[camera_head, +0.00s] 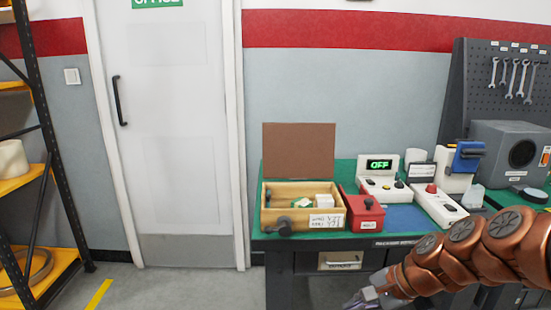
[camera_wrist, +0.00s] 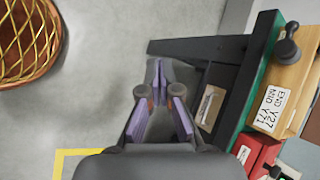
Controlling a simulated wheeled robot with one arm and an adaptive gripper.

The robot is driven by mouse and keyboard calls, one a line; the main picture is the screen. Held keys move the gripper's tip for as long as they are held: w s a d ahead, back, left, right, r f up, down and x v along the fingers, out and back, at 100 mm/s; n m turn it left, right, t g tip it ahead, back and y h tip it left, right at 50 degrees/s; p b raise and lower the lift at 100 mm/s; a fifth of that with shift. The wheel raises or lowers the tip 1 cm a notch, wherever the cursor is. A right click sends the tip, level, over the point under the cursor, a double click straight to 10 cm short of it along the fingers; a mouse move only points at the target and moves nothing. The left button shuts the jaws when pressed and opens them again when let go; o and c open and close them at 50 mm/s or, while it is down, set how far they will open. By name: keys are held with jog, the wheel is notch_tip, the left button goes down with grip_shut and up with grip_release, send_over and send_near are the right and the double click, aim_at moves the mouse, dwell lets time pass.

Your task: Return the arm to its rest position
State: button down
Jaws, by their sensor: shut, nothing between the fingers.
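My arm (camera_head: 462,246), copper-coloured and jointed, reaches in from the lower right in the head view, in front of the workbench. My gripper (camera_head: 366,299) is at its end, low at the bottom edge of the head view, below the bench top and partly cut off. In the wrist view my gripper (camera_wrist: 157,72) points past the front of the bench, with the floor below it. It is shut, with nothing held in it.
The green-topped workbench (camera_head: 258,213) holds a wooden box (camera_head: 270,220), a red box (camera_head: 362,212) and a device reading OFF (camera_head: 380,187). A wicker basket (camera_wrist: 28,40) stands on the floor. A shelf rack (camera_head: 45,130) is at left. Floor before the door (camera_head: 165,130) is clear.

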jog(key=s+a+f+n+g+h, duration=0.1)
jog(key=s+a+n+g, duration=0.15)
jog(key=s, duration=0.35)
jog(key=s+a+f+n+g+h, duration=0.1)
jog(key=s+n+h, duration=0.1)
jog(key=s+n, duration=0.35)
jog(key=s+d+n+g+h, duration=0.1)
jog(key=s+d+n+h, duration=0.15)
jog(key=s, duration=0.55)
jog(key=s+d+n+g+h, duration=0.2)
jog(key=s+d, duration=0.1)
jog(key=s, duration=0.4)
notch_tip(320, 180, up, 17)
jog(key=w+t+p, duration=0.1)
jog(key=p, duration=1.5)
jog(key=shift+a+f+y, duration=0.15)
jog(key=shift+a+y, duration=0.2)
jog(key=shift+a, duration=0.05)
